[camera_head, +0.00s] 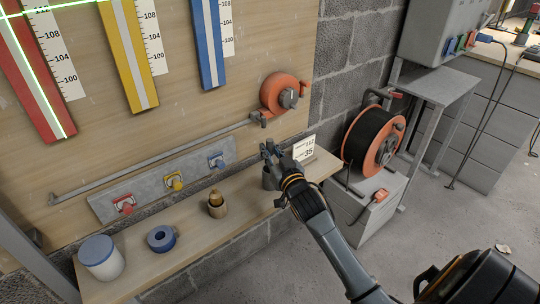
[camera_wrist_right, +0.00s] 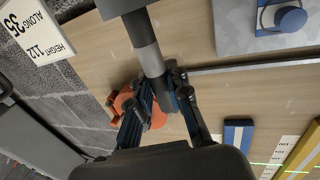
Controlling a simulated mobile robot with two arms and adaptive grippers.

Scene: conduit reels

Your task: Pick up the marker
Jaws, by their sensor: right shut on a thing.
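My right gripper (camera_head: 271,152) is over the right part of the wooden shelf. In the right wrist view its fingers (camera_wrist_right: 168,88) are closed around the marker (camera_wrist_right: 148,58), a grey cylinder with a lighter band. The marker's far end meets a dark grey holder (camera_wrist_right: 122,6). I cannot tell whether that end is still inside it. In the head view the holder (camera_head: 268,180) stands on the shelf just below my fingers, and the gripper mostly hides the marker. My left gripper is not in view.
A number card (camera_head: 304,150) stands close to my right gripper. An orange tape reel (camera_head: 281,93) hangs above. A cable reel (camera_head: 372,138) stands right.

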